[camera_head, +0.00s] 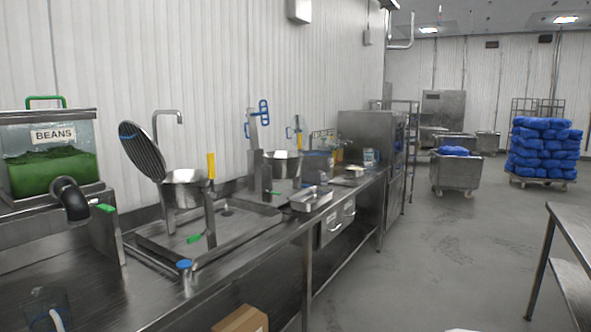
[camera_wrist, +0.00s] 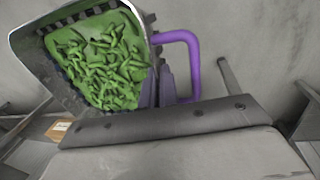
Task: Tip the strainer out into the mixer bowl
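The strainer (camera_wrist: 38,62) is a grey, slotted-wall container with a purple handle (camera_wrist: 192,50), at the upper left of the wrist view. It is filled with green beans (camera_wrist: 108,65). My gripper (camera_wrist: 158,85) appears shut on the handle beside the strainer's wall; the exact contact is partly hidden. In the head view, a steel bowl (camera_head: 185,190) with a yellow handle and a raised lid stands on the counter. A second steel bowl (camera_head: 283,164) stands farther back. I cannot tell which is the mixer bowl. Neither strainer nor gripper shows in the head view.
A bin labelled BEANS (camera_head: 50,155) stands at the left. A shallow steel tray (camera_head: 311,199) is on the counter (camera_head: 100,300). A cardboard box (camera_head: 240,320) sits low by the counter. Another table (camera_head: 570,235) is at the right, with open floor between.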

